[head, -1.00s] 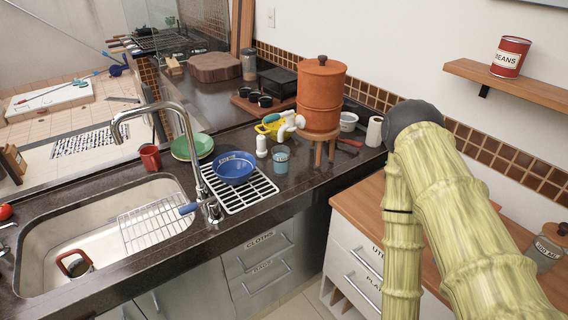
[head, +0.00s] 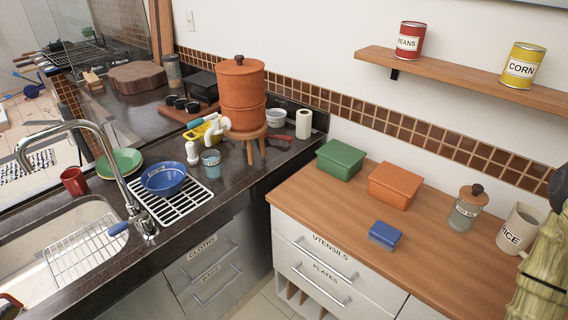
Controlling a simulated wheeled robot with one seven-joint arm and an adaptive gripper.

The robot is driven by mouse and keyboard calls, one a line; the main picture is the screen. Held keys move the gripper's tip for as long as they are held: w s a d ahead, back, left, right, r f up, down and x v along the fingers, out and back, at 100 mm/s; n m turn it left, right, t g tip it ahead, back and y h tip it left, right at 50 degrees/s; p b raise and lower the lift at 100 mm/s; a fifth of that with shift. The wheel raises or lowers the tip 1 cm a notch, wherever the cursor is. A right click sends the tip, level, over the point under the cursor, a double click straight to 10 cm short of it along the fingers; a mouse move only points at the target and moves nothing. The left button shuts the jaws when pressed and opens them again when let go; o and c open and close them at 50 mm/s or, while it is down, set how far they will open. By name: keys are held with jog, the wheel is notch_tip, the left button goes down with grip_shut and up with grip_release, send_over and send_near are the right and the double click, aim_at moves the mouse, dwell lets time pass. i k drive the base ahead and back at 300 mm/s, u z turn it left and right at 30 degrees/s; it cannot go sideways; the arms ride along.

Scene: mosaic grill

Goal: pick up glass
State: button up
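A small blue-tinted cup that looks like a glass (head: 210,162) stands upright on the dark counter, just right of the dish rack. It is beside a blue bowl (head: 164,178) and a white bottle (head: 191,153). Its side shows clearly, and nothing covers it. My gripper is not in view.
A white wire rack (head: 180,205) lies under the bowl. An orange clay water filter (head: 241,90) on a wooden stand is right behind the glass. A tall faucet (head: 85,135) rises at the left. Green, orange and blue boxes sit on the wooden counter (head: 335,205).

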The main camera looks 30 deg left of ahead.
aim_at(211, 158)
jog(key=z, duration=1.15)
jog(key=k, duration=1.3)
jog(key=u, duration=1.95)
jog(key=i, duration=0.45)
